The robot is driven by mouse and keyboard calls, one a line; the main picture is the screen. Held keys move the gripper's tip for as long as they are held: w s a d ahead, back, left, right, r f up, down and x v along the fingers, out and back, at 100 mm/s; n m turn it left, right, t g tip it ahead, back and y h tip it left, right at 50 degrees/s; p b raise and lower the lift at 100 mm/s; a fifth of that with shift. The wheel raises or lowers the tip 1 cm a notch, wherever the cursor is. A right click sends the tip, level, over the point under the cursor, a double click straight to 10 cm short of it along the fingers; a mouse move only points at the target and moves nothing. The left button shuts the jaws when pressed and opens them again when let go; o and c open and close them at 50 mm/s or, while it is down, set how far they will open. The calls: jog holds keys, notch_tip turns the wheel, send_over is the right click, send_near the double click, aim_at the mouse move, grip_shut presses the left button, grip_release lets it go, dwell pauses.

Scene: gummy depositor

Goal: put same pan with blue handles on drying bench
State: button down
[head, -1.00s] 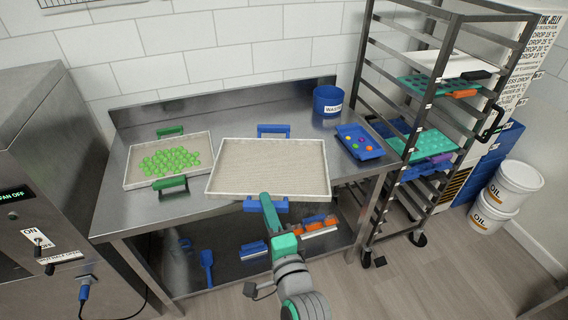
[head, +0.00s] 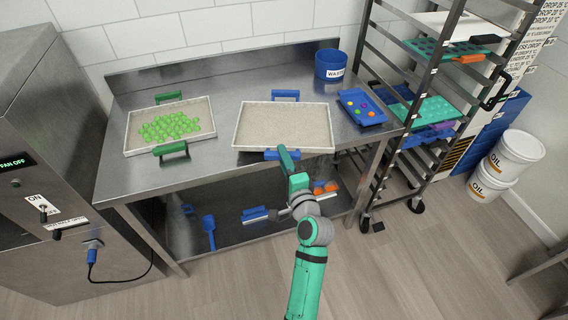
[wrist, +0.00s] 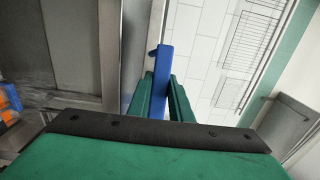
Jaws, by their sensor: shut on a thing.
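The pan with blue handles (head: 240,142) is a shallow, pale-rimmed tray with a plain beige filling. It lies level over the right half of the steel bench (head: 200,178) and looks set on its top, its near edge close to the bench's front edge. One blue handle (head: 285,95) is at its back and the other (head: 273,155) at its front. My gripper (head: 284,157) is shut on the front handle. The wrist view shows the blue handle (wrist: 163,65) between the green fingers (wrist: 161,98). The fingers partly hide the handle.
A pan with green handles (head: 128,150), holding green gummies, stands to the left. A blue waste tub (head: 329,66) and a blue tray of coloured pieces (head: 375,118) are to the right. A rack (head: 391,160) stands at the bench's right end. Bare steel separates the two pans.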

jog(key=shift+w+f, duration=0.15)
jog(key=shift+f, duration=0.75)
jog(key=shift+w+f, duration=0.1)
jog(key=shift+f, duration=0.95)
jog(key=c, duration=1.6)
grip_release()
